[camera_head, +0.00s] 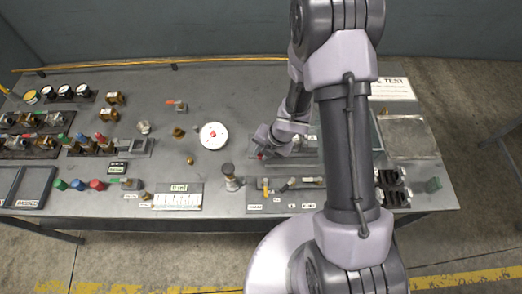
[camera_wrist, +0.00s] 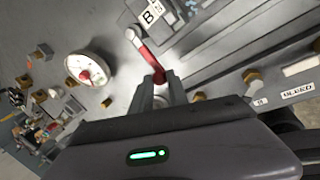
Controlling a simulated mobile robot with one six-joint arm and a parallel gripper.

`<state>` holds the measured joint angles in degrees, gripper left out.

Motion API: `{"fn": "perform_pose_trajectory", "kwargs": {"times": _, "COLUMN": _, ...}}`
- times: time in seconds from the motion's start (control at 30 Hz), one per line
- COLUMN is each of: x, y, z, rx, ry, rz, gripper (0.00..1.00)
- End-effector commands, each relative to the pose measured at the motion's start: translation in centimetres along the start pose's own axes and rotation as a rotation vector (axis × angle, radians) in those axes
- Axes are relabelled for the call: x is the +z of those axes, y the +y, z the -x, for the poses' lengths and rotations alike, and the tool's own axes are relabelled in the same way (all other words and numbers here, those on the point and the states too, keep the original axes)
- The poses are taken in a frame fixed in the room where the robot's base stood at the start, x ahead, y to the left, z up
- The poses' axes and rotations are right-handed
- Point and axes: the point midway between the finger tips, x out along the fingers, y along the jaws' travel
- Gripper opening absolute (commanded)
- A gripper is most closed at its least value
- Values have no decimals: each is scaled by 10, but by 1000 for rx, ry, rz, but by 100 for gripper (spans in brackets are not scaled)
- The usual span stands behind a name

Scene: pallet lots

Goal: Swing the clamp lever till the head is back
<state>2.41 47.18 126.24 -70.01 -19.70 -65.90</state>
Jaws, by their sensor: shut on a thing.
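The clamp lever (camera_wrist: 150,58) is a red handle in the wrist view. It runs from a grey metal pivot (camera_wrist: 133,34) down to my fingers, beside a label marked "B". My gripper (camera_wrist: 160,82) is shut on the free end of this lever. In the head view my gripper (camera_head: 264,144) reaches down to the bench right of the white round dial, with a bit of red beside it. My arm and gripper hide most of the clamp there, and I cannot make out the clamp head.
A white round dial (camera_head: 214,136) stands left of my gripper. A grey upright fitting (camera_head: 231,178) and a row of small valves (camera_head: 290,184) are in front. Several valves and gauges crowd the bench's left side. A bare metal plate (camera_head: 408,137) lies at right.

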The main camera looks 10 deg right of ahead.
Motion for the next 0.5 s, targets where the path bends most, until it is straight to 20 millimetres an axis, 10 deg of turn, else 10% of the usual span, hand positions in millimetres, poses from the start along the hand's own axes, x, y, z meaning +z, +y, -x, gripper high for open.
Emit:
{"fn": "perform_pose_trajectory", "kwargs": {"times": 0.3, "x": 0, "y": -1, "z": 0, "rx": -2, "ry": -1, "rz": -1, "gripper": 0}}
{"fn": "perform_pose_trajectory", "kwargs": {"times": 0.33, "x": 0, "y": -1, "z": 0, "rx": -2, "ry": -1, "rz": -1, "gripper": 24}}
{"fn": "perform_pose_trajectory", "kwargs": {"times": 0.5, "x": 0, "y": -1, "z": 0, "rx": -1, "ry": -1, "rz": -1, "gripper": 42}}
